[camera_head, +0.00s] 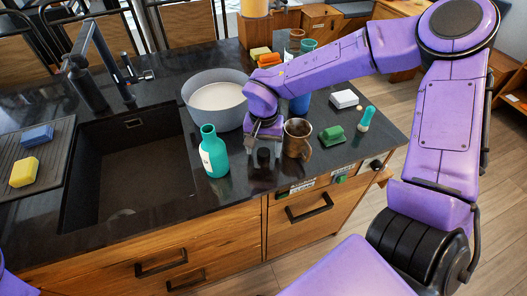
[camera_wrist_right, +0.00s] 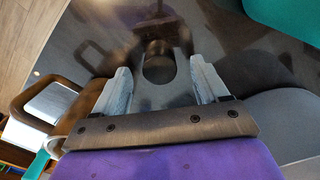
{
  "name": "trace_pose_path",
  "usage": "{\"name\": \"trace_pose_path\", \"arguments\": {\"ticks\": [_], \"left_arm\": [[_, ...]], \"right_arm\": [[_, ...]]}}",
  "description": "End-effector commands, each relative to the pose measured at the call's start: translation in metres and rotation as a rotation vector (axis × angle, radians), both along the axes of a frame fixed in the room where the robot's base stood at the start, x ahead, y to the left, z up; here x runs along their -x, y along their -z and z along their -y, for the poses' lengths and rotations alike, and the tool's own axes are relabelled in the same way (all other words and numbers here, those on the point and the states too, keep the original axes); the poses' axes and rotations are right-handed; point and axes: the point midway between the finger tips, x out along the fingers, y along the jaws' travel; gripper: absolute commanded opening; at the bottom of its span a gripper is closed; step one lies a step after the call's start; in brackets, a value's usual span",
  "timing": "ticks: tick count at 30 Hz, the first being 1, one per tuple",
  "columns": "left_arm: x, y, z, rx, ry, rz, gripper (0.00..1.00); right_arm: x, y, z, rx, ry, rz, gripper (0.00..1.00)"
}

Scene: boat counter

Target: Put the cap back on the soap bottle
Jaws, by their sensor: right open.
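The soap bottle appears to be the teal bottle (camera_head: 214,158) with a white label, upright on the dark counter near its front edge. Its neck shows no separate cap. It also shows at the upper right of the right wrist view (camera_wrist_right: 290,14). My right gripper (camera_head: 264,154) points down just right of the bottle, apart from it, with its fingers spread. In the right wrist view a small dark brown round thing (camera_wrist_right: 158,50) lies beyond the gap between the fingertips; it may be the cap, but I cannot tell for sure. My left gripper is out of view.
A brown mug (camera_head: 297,139) stands close right of my right gripper. A grey bowl (camera_head: 196,116) is behind it. The sink (camera_head: 125,165) opens on the left.

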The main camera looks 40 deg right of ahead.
Motion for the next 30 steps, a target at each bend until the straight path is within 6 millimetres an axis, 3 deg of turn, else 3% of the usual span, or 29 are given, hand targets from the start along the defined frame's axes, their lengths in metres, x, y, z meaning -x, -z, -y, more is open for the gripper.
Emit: {"name": "trace_pose_path", "arguments": {"ticks": [12,14,18,30], "left_arm": [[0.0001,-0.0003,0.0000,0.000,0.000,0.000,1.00],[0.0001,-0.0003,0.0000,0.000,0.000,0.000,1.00],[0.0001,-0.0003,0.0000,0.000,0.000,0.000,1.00],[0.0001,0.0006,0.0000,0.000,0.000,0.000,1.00]], "right_arm": [[0.0001,0.0079,0.0001,0.000,0.001,0.000,0.73],[0.0001,0.0079,0.0001,-0.001,0.001,0.001,0.57],[0.0001,0.0078,0.0001,0.000,0.001,0.000,0.14],[-0.0002,0.0057,0.0001,-0.001,0.001,0.002,0.14]]}}
